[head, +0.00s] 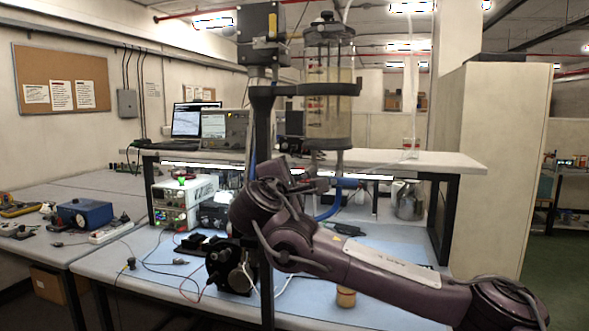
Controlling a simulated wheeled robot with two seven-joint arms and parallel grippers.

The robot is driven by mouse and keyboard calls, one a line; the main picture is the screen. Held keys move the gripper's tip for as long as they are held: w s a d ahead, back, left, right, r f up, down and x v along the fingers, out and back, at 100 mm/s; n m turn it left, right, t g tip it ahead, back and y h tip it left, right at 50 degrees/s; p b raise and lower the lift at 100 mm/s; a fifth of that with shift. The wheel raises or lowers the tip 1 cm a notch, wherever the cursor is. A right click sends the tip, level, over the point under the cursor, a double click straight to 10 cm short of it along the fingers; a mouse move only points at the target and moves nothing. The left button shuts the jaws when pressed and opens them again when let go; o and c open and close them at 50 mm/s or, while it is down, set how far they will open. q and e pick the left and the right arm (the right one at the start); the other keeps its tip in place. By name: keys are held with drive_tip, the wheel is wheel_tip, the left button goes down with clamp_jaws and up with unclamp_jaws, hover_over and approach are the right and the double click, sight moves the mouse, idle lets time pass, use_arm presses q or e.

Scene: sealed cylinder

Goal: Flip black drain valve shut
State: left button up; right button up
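The clear sealed cylinder (329,110) is clamped on a dark vertical stand in the middle of the head view. Its dark drain fitting (317,156) shows small just under its base; I cannot make out the valve lever or its position. My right arm comes in from the lower right and bends back at the stand. My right gripper (318,184) is below the drain fitting, close to a blue hose. Its fingers are too small and too covered to show whether they are open or whether they touch the valve. My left gripper is not in view.
The blue hose (333,205) curves down under the cylinder. A motor box (262,36) tops the stand. The light blue bench (140,262) holds a power supply (182,203), cables and a dark round motor. A metal can (408,201) stands behind my arm.

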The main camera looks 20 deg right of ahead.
drive_tip(key=shift+w+d, duration=0.4)
drive_tip(key=shift+w, duration=0.2)
clamp_jaws()
drive_tip(key=m+b, duration=0.2)
drive_tip(key=b, duration=0.1)
drive_tip(key=r+m+b, duration=0.1)
drive_tip(key=m+b, duration=0.1)
drive_tip(key=b, duration=0.2)
drive_tip(key=shift+a+b, duration=0.1)
drive_tip(key=shift+b, duration=0.2)
unclamp_jaws()
